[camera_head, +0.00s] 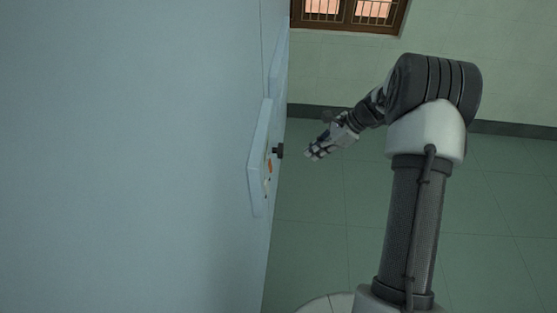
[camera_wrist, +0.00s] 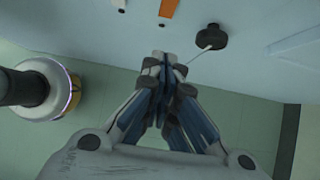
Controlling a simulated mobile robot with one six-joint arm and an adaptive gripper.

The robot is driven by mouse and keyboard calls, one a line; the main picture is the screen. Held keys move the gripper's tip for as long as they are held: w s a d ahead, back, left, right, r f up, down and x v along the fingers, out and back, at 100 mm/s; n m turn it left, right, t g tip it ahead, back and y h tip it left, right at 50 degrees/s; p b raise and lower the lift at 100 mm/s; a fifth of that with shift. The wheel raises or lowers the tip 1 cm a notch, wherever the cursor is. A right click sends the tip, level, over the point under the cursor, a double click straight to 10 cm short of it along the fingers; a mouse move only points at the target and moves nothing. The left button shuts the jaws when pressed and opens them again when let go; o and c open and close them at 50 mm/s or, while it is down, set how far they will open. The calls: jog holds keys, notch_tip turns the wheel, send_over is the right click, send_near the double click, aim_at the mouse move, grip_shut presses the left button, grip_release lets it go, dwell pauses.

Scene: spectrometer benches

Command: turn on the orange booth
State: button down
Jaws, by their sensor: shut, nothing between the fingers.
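The booth shows as a large pale blue wall (camera_head: 130,150) filling the left of the head view. A raised panel (camera_head: 258,165) on its side carries a black knob (camera_head: 279,150) and an orange mark (camera_head: 269,166). In the wrist view the black knob (camera_wrist: 211,37) has a thin pale pointer, and the orange mark (camera_wrist: 169,8) lies to its left. My gripper (camera_head: 312,155) is shut and empty, a short way right of the knob in the head view. In the wrist view its fingertips (camera_wrist: 163,62) appear just below and left of the knob. I cannot tell whether they touch the panel.
The green tiled floor (camera_head: 320,235) is open below and right of the booth. A green back wall (camera_head: 480,60) holds a barred window (camera_head: 350,12). A dark slot (camera_wrist: 127,4) lies on the panel left of the orange mark.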

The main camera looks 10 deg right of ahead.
aim_at(270, 166)
jog(key=a+r+b+x, duration=0.1)
jog(key=a+b+x, duration=0.1)
jog(key=x, duration=1)
jog(key=shift+w+b, duration=0.45)
jog(key=shift+b, duration=0.25)
jog(key=shift+a, duration=0.15)
jog(key=shift+w+a+f+y+b, duration=0.1)
jog(key=shift+a+f+y+b, duration=0.2)
jog(key=shift+y+b, duration=0.3)
jog(key=shift+r, duration=0.15)
